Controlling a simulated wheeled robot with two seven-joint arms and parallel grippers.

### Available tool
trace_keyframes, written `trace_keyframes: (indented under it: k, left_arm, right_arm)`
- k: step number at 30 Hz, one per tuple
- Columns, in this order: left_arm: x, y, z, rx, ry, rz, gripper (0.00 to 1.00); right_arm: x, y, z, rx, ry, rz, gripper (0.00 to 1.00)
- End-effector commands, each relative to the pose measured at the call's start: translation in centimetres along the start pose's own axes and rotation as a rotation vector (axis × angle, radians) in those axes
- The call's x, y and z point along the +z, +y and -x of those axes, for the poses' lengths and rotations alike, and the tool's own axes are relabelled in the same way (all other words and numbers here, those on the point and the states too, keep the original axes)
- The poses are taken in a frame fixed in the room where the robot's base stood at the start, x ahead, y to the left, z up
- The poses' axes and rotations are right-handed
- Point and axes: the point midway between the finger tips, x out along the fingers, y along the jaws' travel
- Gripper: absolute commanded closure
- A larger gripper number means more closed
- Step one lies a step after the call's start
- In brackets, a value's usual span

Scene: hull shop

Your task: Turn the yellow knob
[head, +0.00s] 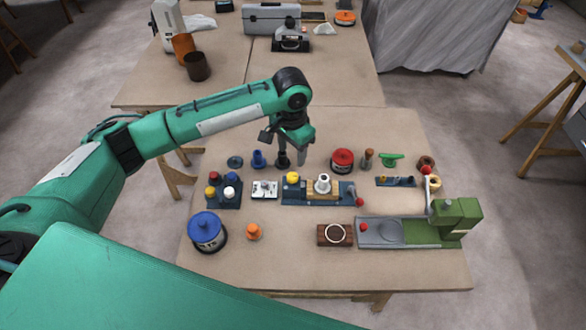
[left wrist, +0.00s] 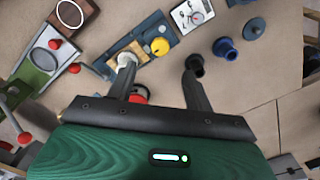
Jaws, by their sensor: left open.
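The yellow knob (head: 293,177) sits on the left part of a blue fixture (head: 304,197) with a wooden block and a white ring. In the left wrist view the yellow knob (left wrist: 160,46) shows just beyond and between my fingertips, unobstructed. My left gripper (head: 292,158) points down over the table, behind the knob in the head view, and appears apart from it. In the left wrist view my left gripper (left wrist: 160,63) has its two fingers spread, with nothing held between them. My right gripper is not in view.
A white dial plate (head: 265,189) and a button box (head: 224,192) lie left of the fixture. A red tin (head: 342,161) stands behind it on the right. A green machine (head: 455,222) is at right. The table's front middle is mostly clear.

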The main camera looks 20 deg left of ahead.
Motion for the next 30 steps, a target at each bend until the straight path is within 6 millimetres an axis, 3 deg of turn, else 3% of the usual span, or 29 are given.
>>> trace_keyframes:
  k: [2, 5, 12, 15, 27, 30]
  left_arm:
    - [0.1, 0.0, -1.7, 0.000, -0.003, 0.001, 0.48]
    - [0.1, 0.0, -3.9, 0.000, -0.004, 0.001, 0.48]
    - [0.0, 0.1, -8.2, -0.001, -0.001, 0.000, 0.48]
    - [0.0, 0.0, -9.2, 0.000, -0.001, 0.000, 0.48]
    - [0.0, 0.1, -10.1, -0.001, 0.001, -0.001, 0.48]
    - [0.0, 0.1, -10.1, -0.001, 0.001, -0.001, 0.65]
  right_arm:
    - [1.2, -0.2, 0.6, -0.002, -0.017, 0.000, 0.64]
    - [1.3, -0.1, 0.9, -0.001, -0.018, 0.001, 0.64]
    - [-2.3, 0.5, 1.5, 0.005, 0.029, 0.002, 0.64]
    - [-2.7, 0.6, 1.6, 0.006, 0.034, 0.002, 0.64]
    - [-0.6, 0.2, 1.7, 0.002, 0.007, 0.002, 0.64]
    - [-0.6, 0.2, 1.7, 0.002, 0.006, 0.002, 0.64]
